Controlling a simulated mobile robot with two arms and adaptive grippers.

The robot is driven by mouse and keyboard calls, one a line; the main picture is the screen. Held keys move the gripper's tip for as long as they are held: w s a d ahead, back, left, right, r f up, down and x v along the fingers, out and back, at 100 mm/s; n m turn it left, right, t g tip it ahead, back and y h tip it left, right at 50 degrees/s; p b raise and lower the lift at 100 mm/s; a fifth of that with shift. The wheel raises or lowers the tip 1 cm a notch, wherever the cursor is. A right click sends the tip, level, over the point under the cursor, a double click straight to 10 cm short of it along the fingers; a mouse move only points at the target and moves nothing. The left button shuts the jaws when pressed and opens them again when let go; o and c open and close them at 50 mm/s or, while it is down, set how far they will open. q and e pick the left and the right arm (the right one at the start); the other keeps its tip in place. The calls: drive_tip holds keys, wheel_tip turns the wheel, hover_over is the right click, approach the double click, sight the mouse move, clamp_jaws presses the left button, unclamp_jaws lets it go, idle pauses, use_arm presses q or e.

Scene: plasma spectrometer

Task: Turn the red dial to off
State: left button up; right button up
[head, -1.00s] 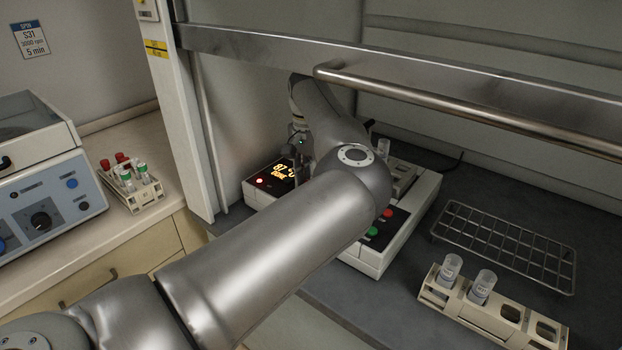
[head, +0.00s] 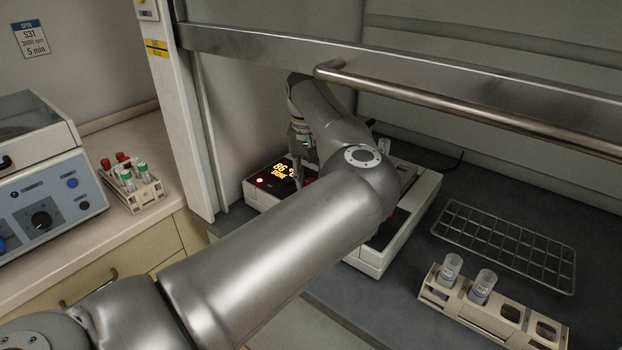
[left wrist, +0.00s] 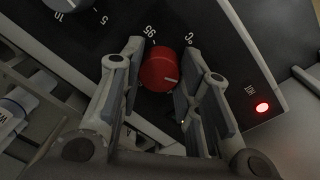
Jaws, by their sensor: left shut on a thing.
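The red dial (left wrist: 158,69) is on the black panel of the white hot-block device (head: 391,253). In the left wrist view it sits between the fingers of my left gripper (left wrist: 161,66), which is shut on it. A short pale mark on the dial points to the lower right of that view. In the head view my left gripper (head: 300,168) points down at the panel, and my forearm hides the dial. An orange display (head: 284,171) and a lit red lamp (head: 260,181), also in the left wrist view (left wrist: 263,107), are on the panel. My right gripper is out of view.
A metal sash bar (head: 450,103) crosses above my arm. A wire rack (head: 505,246) and a tube holder (head: 490,309) with two vials stand at the right. A centrifuge (head: 45,190) and a tube rack (head: 135,187) are at the left.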

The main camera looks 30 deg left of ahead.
use_arm(q)
drive_tip(key=shift+r, duration=0.1)
idle(0.4)
drive_tip(key=o, duration=1)
drive_tip(key=r, duration=0.7)
drive_tip(key=shift+s+a+r, duration=0.1)
drive_tip(key=shift+a+r, duration=0.05)
drive_tip(key=shift+a, duration=0.1)
